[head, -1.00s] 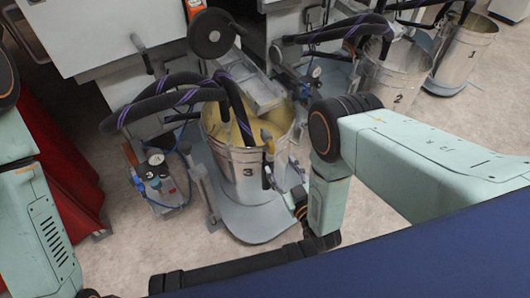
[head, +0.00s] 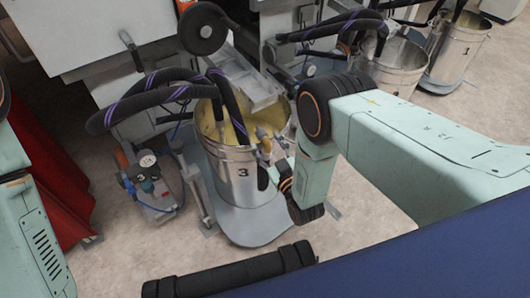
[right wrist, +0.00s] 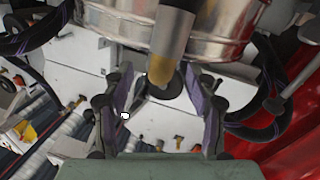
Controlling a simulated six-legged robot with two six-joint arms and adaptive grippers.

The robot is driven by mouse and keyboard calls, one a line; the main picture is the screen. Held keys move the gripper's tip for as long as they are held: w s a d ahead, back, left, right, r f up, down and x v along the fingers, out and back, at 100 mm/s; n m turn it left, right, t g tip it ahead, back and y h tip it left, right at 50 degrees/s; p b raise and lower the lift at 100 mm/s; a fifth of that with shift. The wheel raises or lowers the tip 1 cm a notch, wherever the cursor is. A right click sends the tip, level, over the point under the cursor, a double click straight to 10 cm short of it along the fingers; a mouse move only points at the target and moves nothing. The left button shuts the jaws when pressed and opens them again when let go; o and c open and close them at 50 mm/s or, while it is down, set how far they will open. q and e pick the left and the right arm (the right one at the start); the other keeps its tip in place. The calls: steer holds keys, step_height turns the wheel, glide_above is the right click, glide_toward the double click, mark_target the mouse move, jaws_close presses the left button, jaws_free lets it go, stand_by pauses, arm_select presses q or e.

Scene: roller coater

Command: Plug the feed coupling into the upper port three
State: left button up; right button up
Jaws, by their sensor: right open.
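In the head view a brass and grey fitting (head: 264,134), likely the feed coupling, sits at the near right rim of the metal bucket marked 3 (head: 232,172). In the right wrist view the grey and brass coupling (right wrist: 172,40) reaches down from the top, its dark end near the gap between my fingers. My right gripper (head: 267,165) is close to the bucket's right side. In the wrist view its two fingers (right wrist: 163,108) are spread apart and do not visibly touch the coupling. I cannot tell which fitting is upper port three. My left gripper is out of view.
Black hoses with purple stripes (head: 165,90) arch into bucket 3, which holds yellow liquid. A small blue-hosed unit (head: 150,185) stands left of it. Buckets 2 (head: 397,68) and 1 (head: 455,50) stand behind to the right. A red cloth-like panel (head: 50,180) is at left.

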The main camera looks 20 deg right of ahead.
jaws_close()
stand_by(0.6)
